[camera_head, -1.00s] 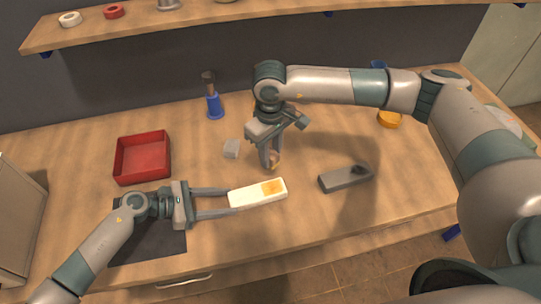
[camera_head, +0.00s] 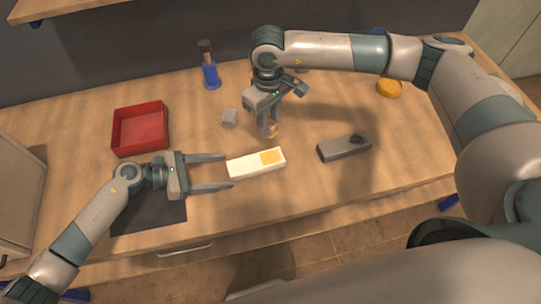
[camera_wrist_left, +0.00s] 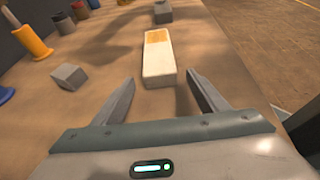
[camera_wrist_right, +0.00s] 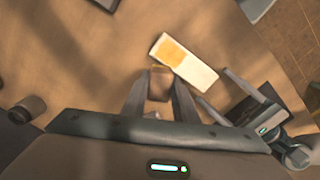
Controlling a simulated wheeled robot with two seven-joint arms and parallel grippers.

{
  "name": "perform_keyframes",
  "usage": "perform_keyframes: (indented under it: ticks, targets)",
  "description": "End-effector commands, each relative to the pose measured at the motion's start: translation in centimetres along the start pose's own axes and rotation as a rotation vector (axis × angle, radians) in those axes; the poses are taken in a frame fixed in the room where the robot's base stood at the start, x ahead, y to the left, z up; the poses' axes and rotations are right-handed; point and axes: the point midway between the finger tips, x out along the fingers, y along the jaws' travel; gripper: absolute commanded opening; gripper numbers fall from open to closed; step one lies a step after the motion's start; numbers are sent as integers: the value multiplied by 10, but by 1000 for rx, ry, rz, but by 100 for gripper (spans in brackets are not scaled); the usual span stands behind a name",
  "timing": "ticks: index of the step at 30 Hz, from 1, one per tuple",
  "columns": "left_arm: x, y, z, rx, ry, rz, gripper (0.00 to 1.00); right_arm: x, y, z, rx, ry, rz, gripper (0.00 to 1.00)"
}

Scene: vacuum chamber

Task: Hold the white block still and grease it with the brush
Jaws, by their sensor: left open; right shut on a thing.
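The white block (camera_head: 242,169) lies on the table in front of me, with a yellow-orange patch (camera_head: 271,157) on its right end. It also shows in the left wrist view (camera_wrist_left: 159,65) and the right wrist view (camera_wrist_right: 197,74). My left gripper (camera_head: 230,172) is open at the block's left end. Its fingertips are apart from the block's sides, one on each side of that end. My right gripper (camera_head: 268,132) is shut on a small brown piece, seemingly the brush (camera_wrist_right: 159,86), just behind the block. Most of the brush is hidden by the fingers.
A red tray (camera_head: 115,138) stands at the left, above a dark mat (camera_head: 150,218). A small grey block (camera_head: 229,118) and a blue holder (camera_head: 211,76) are behind. A dark grey block (camera_head: 340,150) lies right, a yellow round thing (camera_head: 389,88) farther back.

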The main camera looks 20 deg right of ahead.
Motion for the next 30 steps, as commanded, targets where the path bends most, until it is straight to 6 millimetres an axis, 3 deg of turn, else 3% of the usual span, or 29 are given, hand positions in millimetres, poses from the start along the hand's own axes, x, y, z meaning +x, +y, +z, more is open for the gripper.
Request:
perform_keyframes:
  ticks: [18,30]
  targets:
    - [-96,0,0,1,1,0,67,0,0,0,0,0,0,8]
    - [-107,0,0,1,0,-1,67,0,0,0,0,0,0,8]
